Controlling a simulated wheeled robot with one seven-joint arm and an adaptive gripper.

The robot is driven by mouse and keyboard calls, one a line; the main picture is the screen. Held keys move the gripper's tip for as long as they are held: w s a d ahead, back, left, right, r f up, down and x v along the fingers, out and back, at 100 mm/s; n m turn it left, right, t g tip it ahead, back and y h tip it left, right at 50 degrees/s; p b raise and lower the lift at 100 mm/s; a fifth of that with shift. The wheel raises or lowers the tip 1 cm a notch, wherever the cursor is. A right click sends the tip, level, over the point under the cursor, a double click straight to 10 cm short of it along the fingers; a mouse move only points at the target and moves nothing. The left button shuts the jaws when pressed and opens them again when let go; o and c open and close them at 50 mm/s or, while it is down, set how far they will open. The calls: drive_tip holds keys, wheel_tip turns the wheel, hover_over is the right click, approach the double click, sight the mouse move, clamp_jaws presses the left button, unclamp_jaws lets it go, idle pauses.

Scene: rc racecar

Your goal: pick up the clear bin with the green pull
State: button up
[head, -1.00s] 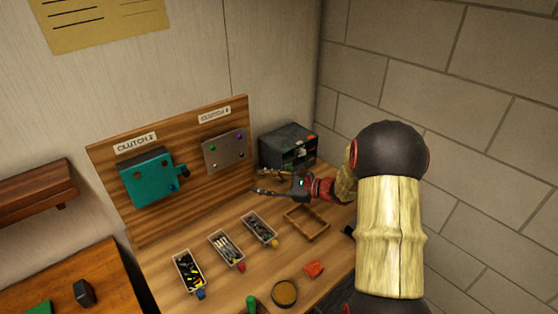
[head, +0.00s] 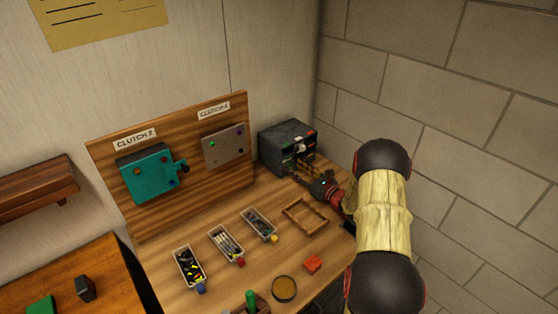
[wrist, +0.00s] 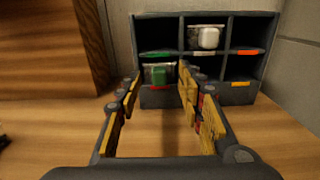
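The clear bin with the green pull (wrist: 158,74) sits in the lower left compartment of a dark cabinet (wrist: 237,17) in the wrist view. Its green block-shaped pull faces me. My gripper (wrist: 161,82) is open and empty, pointing at the cabinet. Its fingertips appear on either side of the bin in the picture, with the right fingers close to the bin's right edge. I cannot tell how far short of it they are. In the head view my gripper (head: 302,178) is low in front of the cabinet (head: 283,140).
Another clear bin with a white pull (wrist: 208,38) sits in the top middle compartment. Other visible compartments look empty. A wooden board (wrist: 45,40) stands left of the cabinet. Parts trays (head: 226,246) and a wooden frame (head: 305,217) lie on the bench. A block wall (head: 450,90) bounds the right.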

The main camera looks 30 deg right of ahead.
drive_tip(key=w, duration=0.2)
drive_tip(key=shift+w+a, duration=0.2)
drive_tip(key=shift+w, duration=0.1)
drive_tip(key=shift+s, duration=0.1)
clamp_jaws()
idle(0.3)
